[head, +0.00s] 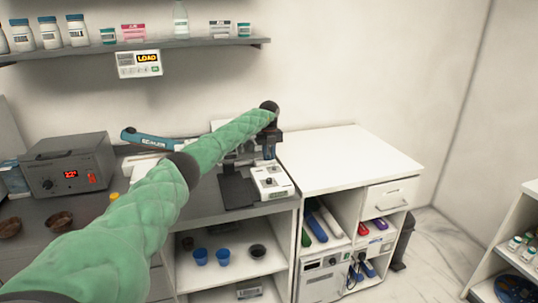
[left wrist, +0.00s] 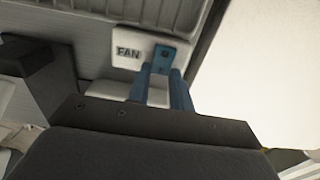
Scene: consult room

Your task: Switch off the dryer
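In the left wrist view a pale panel marked FAN (left wrist: 126,50) sits below my left gripper (left wrist: 164,58). The blue fingers run together at their tips over the panel's right part, and the gripper looks shut. The tips hide what lies under them; I cannot tell whether they touch. In the head view my left gripper (head: 270,150) points down just above and behind a small white device (head: 272,183) with dark controls on the counter. No label reading dryer is legible, so I cannot tell for sure which unit it is. My right gripper is in neither view.
A grey box (head: 66,162) with a red display stands at the left of the counter. A blue-handled sealer (head: 150,138) lies behind my arm. A wall shelf (head: 180,43) holds bottles, with a LOAD display (head: 138,63) below. The white cabinet top (head: 345,157) is clear.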

